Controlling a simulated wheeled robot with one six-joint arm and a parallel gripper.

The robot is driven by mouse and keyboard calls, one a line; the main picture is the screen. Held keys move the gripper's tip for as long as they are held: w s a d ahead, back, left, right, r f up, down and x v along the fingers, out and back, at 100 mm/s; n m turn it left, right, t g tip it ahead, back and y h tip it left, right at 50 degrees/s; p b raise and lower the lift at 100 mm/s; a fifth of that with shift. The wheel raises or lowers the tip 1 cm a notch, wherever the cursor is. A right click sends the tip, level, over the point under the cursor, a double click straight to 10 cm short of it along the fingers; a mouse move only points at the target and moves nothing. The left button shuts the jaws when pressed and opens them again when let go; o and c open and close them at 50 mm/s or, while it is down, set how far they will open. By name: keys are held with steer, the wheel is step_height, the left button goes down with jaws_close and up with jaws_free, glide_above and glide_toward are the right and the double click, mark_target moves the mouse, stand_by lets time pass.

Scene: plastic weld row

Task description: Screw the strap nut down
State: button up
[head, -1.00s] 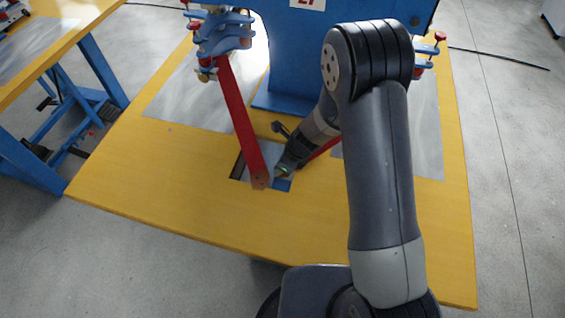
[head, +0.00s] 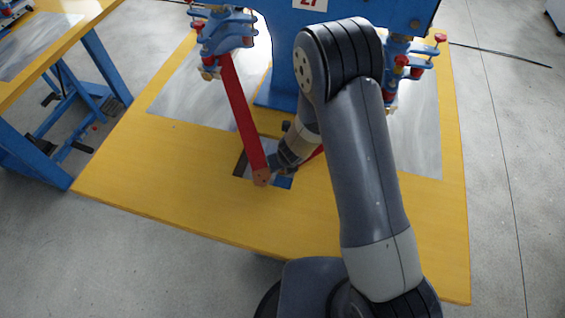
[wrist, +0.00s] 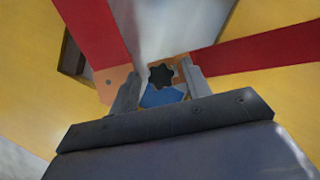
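The strap nut (wrist: 160,75) is a dark star-shaped knob in the wrist view, at the tan end of the right red strap (wrist: 255,50). My gripper (wrist: 164,73) is open, with one finger on each side of the nut and gaps showing between. Whether the fingertips are level with the nut is unclear. The left red strap (wrist: 92,30) ends in a copper-coloured tip beside the left finger; it also shows in the head view (head: 242,110). In the head view my arm hides most of the right strap, and the nut cannot be made out.
A blue piece (wrist: 162,97) lies below the nut. The yellow table (head: 170,195) has a dark rectangular opening (head: 240,168) under the strap ends. A blue machine (head: 280,60) with red-knobbed clamps (head: 225,35) stands behind. The table's front left is clear.

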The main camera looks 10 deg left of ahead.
steer(key=shift+w+d+f+n+g+y+b, duration=0.1)
steer(key=shift+f+n+g+y+b, duration=0.15)
steer(key=shift+n+b, duration=0.5)
steer(key=shift+r+n+g+y, duration=0.1)
steer(key=shift+n+g+y, duration=0.15)
steer(key=shift+n, duration=0.7)
steer(key=n+g, duration=0.1)
steer(key=n, duration=0.1)
steer(key=n+g+y, duration=0.1)
steer(key=n, duration=0.2)
steer(key=shift+w+r+n, duration=0.1)
steer(key=shift+w+n, duration=0.05)
steer(key=shift+n, duration=0.15)
steer(key=n+g, duration=0.1)
steer(key=n, duration=0.1)
steer(key=n+g, duration=0.1)
steer(key=n, duration=0.2)
steer(key=shift+w, duration=0.15)
steer(key=n+g+b, duration=0.1)
steer(key=n, duration=0.2)
steer(key=shift+n+h, duration=0.3)
steer(key=shift+n, duration=0.1)
steer(key=shift+d+n+g, duration=0.1)
steer(key=shift+n+g, duration=0.3)
steer(key=shift+n, duration=0.5)
